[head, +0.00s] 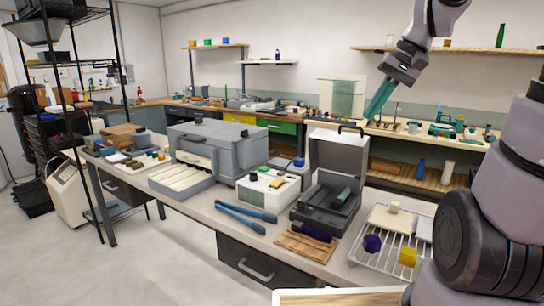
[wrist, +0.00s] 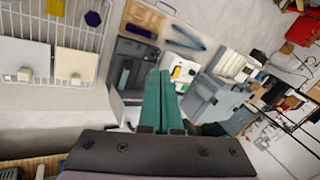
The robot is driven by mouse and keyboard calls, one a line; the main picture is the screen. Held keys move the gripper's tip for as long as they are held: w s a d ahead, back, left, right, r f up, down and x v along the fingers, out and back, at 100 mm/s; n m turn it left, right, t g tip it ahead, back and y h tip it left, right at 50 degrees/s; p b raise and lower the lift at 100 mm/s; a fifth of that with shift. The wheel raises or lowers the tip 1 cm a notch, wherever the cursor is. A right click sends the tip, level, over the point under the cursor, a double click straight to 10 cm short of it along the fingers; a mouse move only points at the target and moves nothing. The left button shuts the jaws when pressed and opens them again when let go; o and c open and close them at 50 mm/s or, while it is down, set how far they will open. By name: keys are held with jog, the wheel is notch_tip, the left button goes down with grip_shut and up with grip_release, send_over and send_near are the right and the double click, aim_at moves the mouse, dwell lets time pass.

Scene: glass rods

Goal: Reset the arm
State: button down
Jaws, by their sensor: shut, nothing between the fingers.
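My gripper (head: 371,114) hangs in the air at the upper right of the head view, above the bench. Its long teal fingers point down and slightly left. In the wrist view the teal fingers (wrist: 160,76) lie side by side, closed, with nothing held between them. In the head view, my arm reaches in from the right, and its upper links cross the top right. The gripper is apart from everything on the bench.
Below, the bench (head: 200,205) carries an open black case (head: 325,212), a white device (head: 268,189), blue tongs (head: 245,217), a large grey box (head: 215,148) and a wire rack (head: 375,262) with coloured pieces. A back counter and wall shelves (head: 450,50) stand behind.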

jog(key=s+r+m+t+h, duration=0.1)
jog(key=s+r+t+h, duration=0.1)
jog(key=s, duration=0.8)
jog(key=shift+s+d+r+t+h, duration=0.15)
jog(key=shift+d+r+t+h, duration=0.4)
jog(key=shift+t, duration=0.85)
jog(key=shift+a+r, duration=0.1)
dwell(0.3)
